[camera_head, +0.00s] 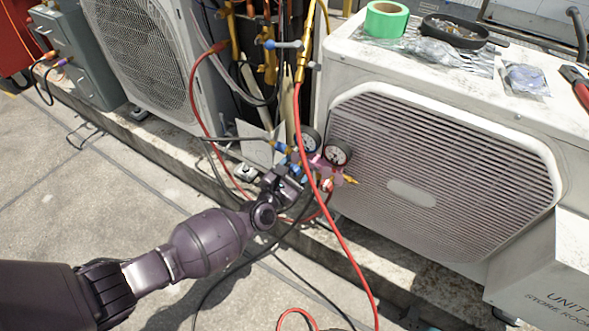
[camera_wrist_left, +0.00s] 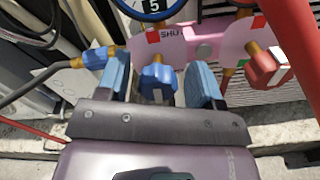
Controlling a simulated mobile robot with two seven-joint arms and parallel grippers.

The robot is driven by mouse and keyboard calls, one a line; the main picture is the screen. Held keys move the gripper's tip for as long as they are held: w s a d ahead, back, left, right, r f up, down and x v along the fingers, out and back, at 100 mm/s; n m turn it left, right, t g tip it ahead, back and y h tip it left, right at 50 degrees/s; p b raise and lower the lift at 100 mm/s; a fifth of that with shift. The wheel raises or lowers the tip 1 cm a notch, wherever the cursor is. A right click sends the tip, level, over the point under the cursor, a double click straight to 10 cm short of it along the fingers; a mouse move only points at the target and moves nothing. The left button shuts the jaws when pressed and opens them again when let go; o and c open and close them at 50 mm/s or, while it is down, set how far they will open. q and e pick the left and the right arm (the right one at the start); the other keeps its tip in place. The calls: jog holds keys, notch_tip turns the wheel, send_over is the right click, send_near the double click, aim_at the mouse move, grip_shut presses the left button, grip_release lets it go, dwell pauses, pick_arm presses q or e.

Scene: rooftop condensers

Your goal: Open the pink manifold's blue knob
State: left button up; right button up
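The pink manifold (camera_head: 322,166) hangs in front of the condensers, with two round gauges (camera_head: 337,153) on it. In the left wrist view its pink body (camera_wrist_left: 205,38) carries a blue knob (camera_wrist_left: 159,82) and a red knob (camera_wrist_left: 266,68). A label above the blue knob reads "SHU", partly cut off. My left gripper (camera_wrist_left: 162,88) is open, its blue-padded fingers on either side of the blue knob, with a visible gap on both sides. In the head view the left gripper (camera_head: 291,181) reaches the manifold and partly hides it. My right gripper is not in view.
A red hose (camera_head: 335,235) passes close in front of the manifold. A blue hose fitting (camera_wrist_left: 97,58) lies just left of the left finger. A condenser (camera_head: 440,170) stands right of the manifold, with green tape (camera_head: 386,19) and a black tray (camera_head: 455,31) on top.

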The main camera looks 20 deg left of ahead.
pick_arm(q)
jog(key=shift+s+a, duration=0.1)
jog(key=shift+s, duration=0.25)
jog(key=p+v, duration=0.2)
jog(key=v, duration=0.8)
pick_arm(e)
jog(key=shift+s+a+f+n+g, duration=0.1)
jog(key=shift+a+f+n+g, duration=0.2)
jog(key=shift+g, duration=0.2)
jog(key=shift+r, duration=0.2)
